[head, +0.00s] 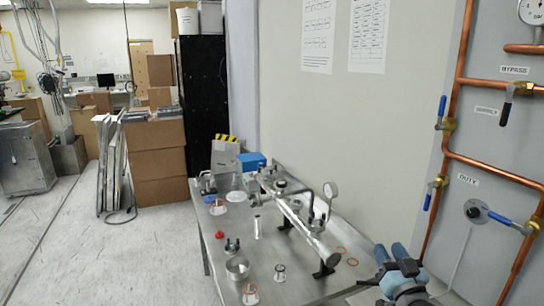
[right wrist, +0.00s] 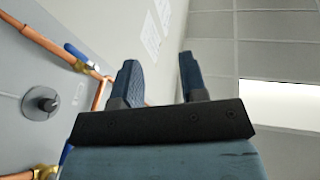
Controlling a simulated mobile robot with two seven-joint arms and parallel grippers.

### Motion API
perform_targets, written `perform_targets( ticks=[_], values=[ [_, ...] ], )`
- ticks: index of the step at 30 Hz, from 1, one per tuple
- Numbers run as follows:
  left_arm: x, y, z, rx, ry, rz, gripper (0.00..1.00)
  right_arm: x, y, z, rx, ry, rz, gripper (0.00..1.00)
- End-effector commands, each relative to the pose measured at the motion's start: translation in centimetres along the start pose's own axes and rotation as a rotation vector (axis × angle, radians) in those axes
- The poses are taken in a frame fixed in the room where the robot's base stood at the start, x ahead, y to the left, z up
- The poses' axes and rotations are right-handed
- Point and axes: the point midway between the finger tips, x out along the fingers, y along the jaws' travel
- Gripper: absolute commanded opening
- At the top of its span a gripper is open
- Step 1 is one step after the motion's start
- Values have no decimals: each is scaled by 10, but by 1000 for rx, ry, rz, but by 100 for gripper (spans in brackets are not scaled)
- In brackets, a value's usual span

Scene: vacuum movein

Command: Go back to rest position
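My right gripper (head: 391,254) shows at the bottom right of the head view, in front of the wall panel and beside the steel table's right end. In the right wrist view its two blue fingers (right wrist: 158,82) stand well apart with nothing between them, so it is open and empty. It points up, with the wall and ceiling behind it. My left gripper is not in view.
A grey panel (head: 478,180) with copper pipes and blue-handled valves is at right. Cardboard boxes (head: 158,165) stand behind; floor (head: 100,260) at left is clear.

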Motion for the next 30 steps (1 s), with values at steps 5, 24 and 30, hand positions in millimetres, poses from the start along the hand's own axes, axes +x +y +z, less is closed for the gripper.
perform_targets(
  ticks=[5,24,30],
  values=[
    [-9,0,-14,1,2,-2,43,-104,-32,89,-33,-280,-26,39],
    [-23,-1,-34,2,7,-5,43,-377,-109,182,-81,-863,-120,39],
    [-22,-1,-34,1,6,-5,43,-377,-109,182,-80,-862,-120,39]
  ],
)
